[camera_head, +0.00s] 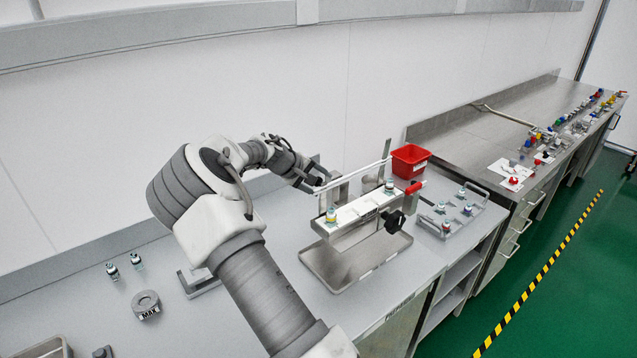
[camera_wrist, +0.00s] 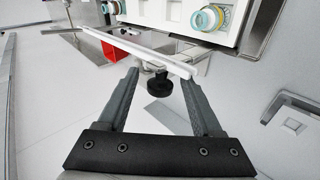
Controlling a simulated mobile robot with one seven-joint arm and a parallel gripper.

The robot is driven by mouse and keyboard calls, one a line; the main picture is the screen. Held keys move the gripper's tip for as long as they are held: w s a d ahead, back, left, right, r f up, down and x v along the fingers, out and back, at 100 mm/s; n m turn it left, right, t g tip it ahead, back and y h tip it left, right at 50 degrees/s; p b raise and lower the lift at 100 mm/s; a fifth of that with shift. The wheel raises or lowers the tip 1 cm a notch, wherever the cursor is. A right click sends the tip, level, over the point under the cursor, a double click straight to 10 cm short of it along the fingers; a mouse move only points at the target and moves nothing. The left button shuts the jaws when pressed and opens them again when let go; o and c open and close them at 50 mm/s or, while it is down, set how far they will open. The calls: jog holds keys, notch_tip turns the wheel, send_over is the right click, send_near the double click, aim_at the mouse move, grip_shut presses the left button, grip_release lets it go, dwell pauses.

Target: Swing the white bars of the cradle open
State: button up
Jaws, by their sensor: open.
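The cradle (camera_head: 356,215) stands on a metal tray on the bench, with a vial at each end of its white top. A long white bar (camera_head: 352,176) runs along its back side, toward the wall. In the wrist view the white bar (camera_wrist: 140,51) crosses slantwise just beyond my fingertips, its near end by the right finger. My gripper (camera_head: 316,184) is at the left end of the bar. In the wrist view my gripper (camera_wrist: 160,76) is open, with nothing held between its fingers. I cannot tell whether a finger touches the bar. Only one bar shows clearly.
A red bin (camera_head: 410,161) stands behind the cradle's right end. A rack of vials (camera_head: 452,213) lies to the right. The metal tray (camera_head: 352,280) extends in front. A round black-labelled piece (camera_head: 146,304) and two vials stand at left. A black knob (camera_head: 394,222) sticks out frontward.

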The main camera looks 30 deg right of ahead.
jog(key=b+v, duration=0.2)
jog(key=v, duration=1.5)
jog(key=shift+b, duration=0.4)
jog(key=shift+s, duration=0.15)
